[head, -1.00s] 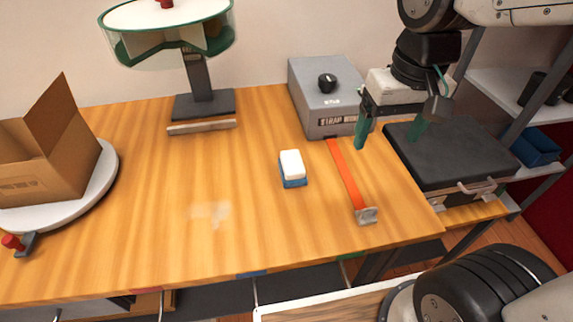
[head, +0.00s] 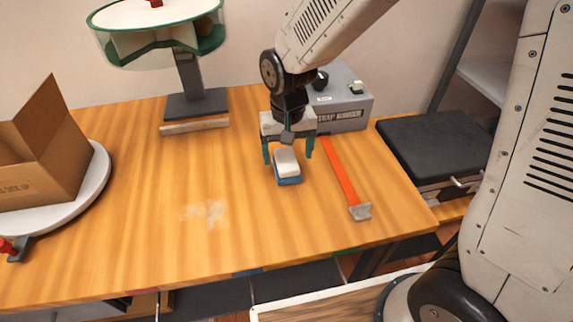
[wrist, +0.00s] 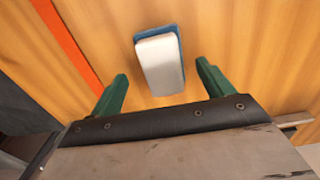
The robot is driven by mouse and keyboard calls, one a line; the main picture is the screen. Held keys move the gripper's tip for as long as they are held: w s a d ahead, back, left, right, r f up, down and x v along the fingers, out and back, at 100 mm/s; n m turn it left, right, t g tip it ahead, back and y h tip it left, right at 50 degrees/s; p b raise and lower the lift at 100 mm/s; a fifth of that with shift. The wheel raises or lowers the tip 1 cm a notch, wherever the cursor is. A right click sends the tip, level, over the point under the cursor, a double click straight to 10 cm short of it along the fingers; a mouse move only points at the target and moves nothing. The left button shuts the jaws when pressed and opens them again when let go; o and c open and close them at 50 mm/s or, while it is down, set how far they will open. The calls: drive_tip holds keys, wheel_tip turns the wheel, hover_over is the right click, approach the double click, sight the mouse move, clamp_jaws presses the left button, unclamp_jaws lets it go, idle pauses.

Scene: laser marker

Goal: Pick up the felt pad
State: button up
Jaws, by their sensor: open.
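The felt pad (head: 287,166) is a small block with a white top and a blue base. It lies on the wooden table, left of the orange strap. It also shows in the wrist view (wrist: 160,64), ahead of the fingertips and roughly centred between their lines. My gripper (head: 288,157) is open and empty, with its green fingers above the table at the pad's far end, one toward each side. In the wrist view the two green fingers (wrist: 160,72) are spread wider than the pad. Neither finger visibly touches the pad.
The orange strap (head: 341,172) with a metal end runs right of the pad from the grey strap box (head: 345,108). A black case (head: 430,145) stands at the right. A cardboard box (head: 45,150) sits on a white turntable at the left. A whitish smudge (head: 205,211) marks the clear table middle.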

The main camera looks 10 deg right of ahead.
sight(287, 158)
wheel_tip(287, 158, down, 4)
drive_tip(key=shift+a+r, duration=0.15)
drive_tip(key=shift+r, duration=0.05)
drive_tip(key=c, duration=1.2)
drive_tip(key=shift+o, duration=0.2)
drive_tip(key=shift+r, duration=0.2)
